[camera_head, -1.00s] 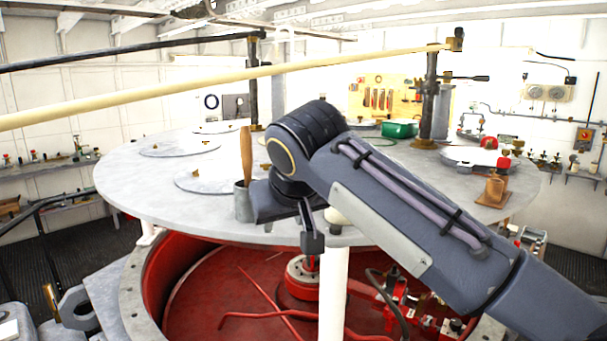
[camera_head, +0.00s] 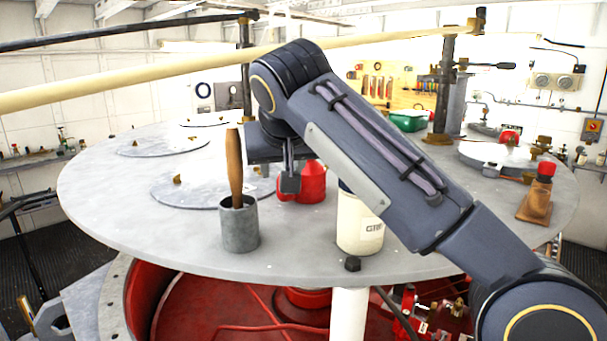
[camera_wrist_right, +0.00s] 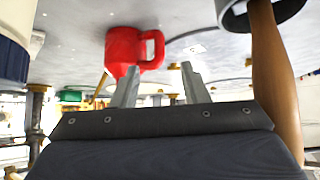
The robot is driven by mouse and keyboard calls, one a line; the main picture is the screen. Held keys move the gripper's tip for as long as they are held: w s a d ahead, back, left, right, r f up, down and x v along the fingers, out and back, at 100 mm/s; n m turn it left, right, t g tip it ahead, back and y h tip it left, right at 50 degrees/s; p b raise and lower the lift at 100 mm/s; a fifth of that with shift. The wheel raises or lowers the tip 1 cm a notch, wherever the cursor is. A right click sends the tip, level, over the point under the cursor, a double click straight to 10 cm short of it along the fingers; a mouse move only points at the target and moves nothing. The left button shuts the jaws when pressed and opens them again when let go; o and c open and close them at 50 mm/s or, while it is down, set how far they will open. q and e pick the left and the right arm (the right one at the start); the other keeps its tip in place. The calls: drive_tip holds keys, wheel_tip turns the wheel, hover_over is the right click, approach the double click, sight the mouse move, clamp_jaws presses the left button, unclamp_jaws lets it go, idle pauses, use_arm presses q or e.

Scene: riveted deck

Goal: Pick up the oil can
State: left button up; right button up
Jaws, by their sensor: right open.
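The oil can, a red can (camera_head: 312,183) with a loop handle, stands on the round grey table (camera_head: 200,235), partly hidden behind my right gripper and arm in the head view. In the right wrist view, which looks upside down, the red can (camera_wrist_right: 128,50) shows its handle and a thin yellowish spout. My right gripper (camera_head: 290,183) is above the table on the near side of the can. Its two fingers (camera_wrist_right: 160,88) are apart with nothing between them. The can lies beyond the fingertips, up and left in that view. My left gripper is not in view.
A grey cup (camera_head: 239,228) with a wooden-handled tool (camera_head: 234,165) stands left of the gripper, close beside it. A white lettered canister (camera_head: 358,228) stands to the right, under my arm. A green object (camera_head: 408,121) and an upright post (camera_head: 443,90) are farther back.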

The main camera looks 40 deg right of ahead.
sight(314, 176)
drive_tip(key=x, duration=0.8)
drive_tip(key=shift+p, duration=0.4)
drive_tip(key=shift+s, duration=0.1)
drive_tip(key=shift+c, duration=0.3)
clamp_jaws()
